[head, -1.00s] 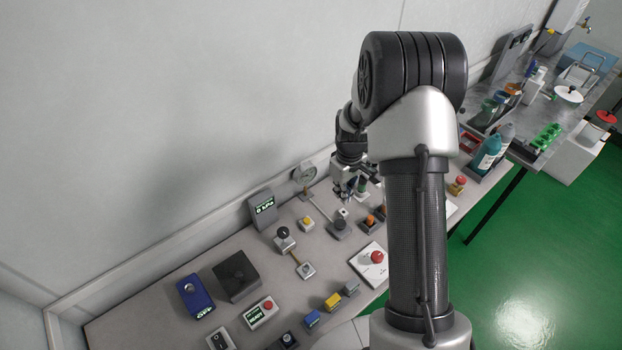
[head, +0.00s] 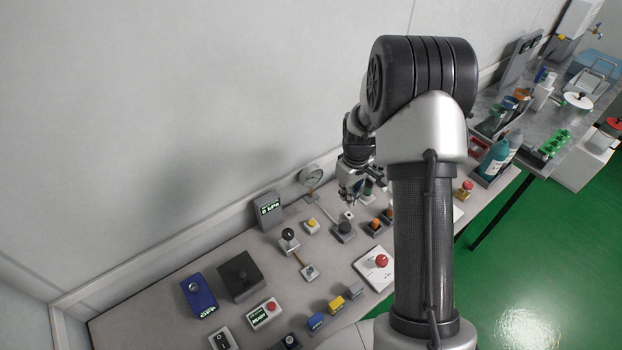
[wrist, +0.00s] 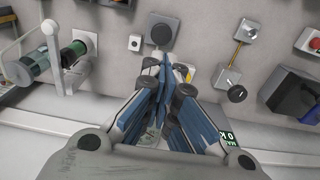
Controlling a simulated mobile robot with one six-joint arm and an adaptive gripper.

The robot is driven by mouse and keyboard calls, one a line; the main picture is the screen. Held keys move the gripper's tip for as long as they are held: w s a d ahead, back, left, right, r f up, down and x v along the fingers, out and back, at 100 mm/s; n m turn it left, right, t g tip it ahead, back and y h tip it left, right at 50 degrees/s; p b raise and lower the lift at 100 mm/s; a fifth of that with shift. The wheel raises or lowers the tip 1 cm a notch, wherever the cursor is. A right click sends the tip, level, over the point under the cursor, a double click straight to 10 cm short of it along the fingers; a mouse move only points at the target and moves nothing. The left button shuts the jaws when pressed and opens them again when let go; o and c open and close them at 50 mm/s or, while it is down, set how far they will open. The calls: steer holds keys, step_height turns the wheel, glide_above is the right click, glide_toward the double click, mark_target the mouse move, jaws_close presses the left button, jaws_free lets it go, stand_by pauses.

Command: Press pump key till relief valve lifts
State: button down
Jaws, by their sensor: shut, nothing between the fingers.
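A small grey box with a yellow button (head: 311,225) stands near the display reading 0 kPa (head: 268,208) and the round dial gauge (head: 311,176). A grey block with a dark round top (head: 344,231) stands to its right, with a small pale block (head: 348,215) behind. I cannot tell for certain which is the pump key or relief valve. My gripper (head: 349,200) is shut and empty, above the back of the bench. In the wrist view its fingers (wrist: 162,62) partly cover the yellow button (wrist: 183,71); the dark-topped block (wrist: 160,30) lies beyond the tips.
A black-knobbed lever (head: 289,236) stands left of the yellow button. Orange-topped testers (head: 375,226) and a white base with a red mushroom button (head: 380,261) are to the right and front. The wall bounds the back. My arm hides part of the bench.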

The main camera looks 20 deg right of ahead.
steer(key=s+a+f+m+t+y+b, duration=0.1)
steer(key=s+a+f+m+y+b, duration=0.3)
steer(key=m, duration=0.7)
steer(key=shift+w+d+r+m+t+y+b, duration=0.15)
steer(key=shift+w+d+r+m+t, duration=0.65)
steer(key=shift+m, duration=1.5)
steer(key=shift+w+d+f+m+t+y+b, duration=0.15)
steer(key=shift+d+m+t, duration=0.3)
steer(key=shift+m+t, duration=1.4)
steer(key=shift+w+d+r+m+t+y+b, duration=0.15)
steer(key=shift+w+d+r+m+t, duration=0.35)
steer(key=shift+m, duration=2.25)
steer(key=shift+d+f, duration=0.1)
steer(key=shift+f, duration=0.15)
steer(key=b, duration=0.5)
glide_above(344, 228)
step_height(344, 228, down, 8)
steer(key=shift+r, duration=0.1)
steer(key=shift+f+b, duration=0.45)
steer(key=shift+b, duration=0.2)
